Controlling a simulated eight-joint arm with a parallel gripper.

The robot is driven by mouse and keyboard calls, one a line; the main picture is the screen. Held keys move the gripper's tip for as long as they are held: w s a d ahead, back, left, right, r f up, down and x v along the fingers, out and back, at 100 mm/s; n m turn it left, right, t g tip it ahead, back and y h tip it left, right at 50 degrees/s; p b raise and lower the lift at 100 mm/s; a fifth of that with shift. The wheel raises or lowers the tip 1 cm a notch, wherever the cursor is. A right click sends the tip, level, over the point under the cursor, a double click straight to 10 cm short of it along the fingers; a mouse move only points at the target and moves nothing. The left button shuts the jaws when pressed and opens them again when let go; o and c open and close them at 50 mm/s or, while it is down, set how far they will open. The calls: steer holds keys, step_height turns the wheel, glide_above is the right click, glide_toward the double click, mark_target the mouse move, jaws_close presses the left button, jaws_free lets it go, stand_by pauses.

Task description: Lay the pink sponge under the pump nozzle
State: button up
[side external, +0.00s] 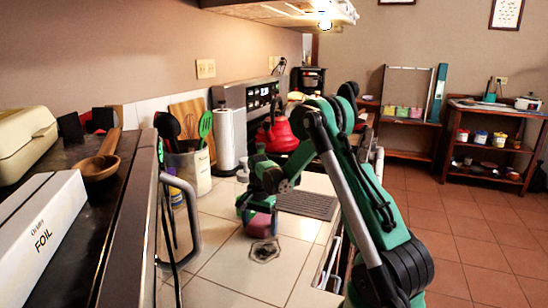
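My gripper (257,206) points down over the white tiled counter, in the middle of the picture. A dark pink block, which looks like the pink sponge (262,226), is between and below its green fingers, and they appear shut on it. Whether the sponge touches the counter is hard to tell. A small white object (243,171) stands just behind the gripper, partly covered by it. It may be the pump bottle, but its nozzle cannot be made out.
A grey ribbed mat (307,204) lies to the right. A paper towel roll (230,140), a utensil crock (190,167) and a red kettle (282,135) stand behind. The front tiles are clear.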

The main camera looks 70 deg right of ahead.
steer(key=c, duration=1)
steer(key=shift+s+r, duration=0.25)
steer(key=shift+r, duration=0.2)
steer(key=r, duration=0.6)
steer(key=shift+s+r, duration=0.15)
steer(key=shift+s, duration=0.05)
steer(key=s, duration=1.8)
step_height(320, 180, up, 17)
steer(key=n, duration=1)
glide_above(263, 223)
steer(key=shift+s+a, duration=0.2)
steer(key=shift+a, duration=0.15)
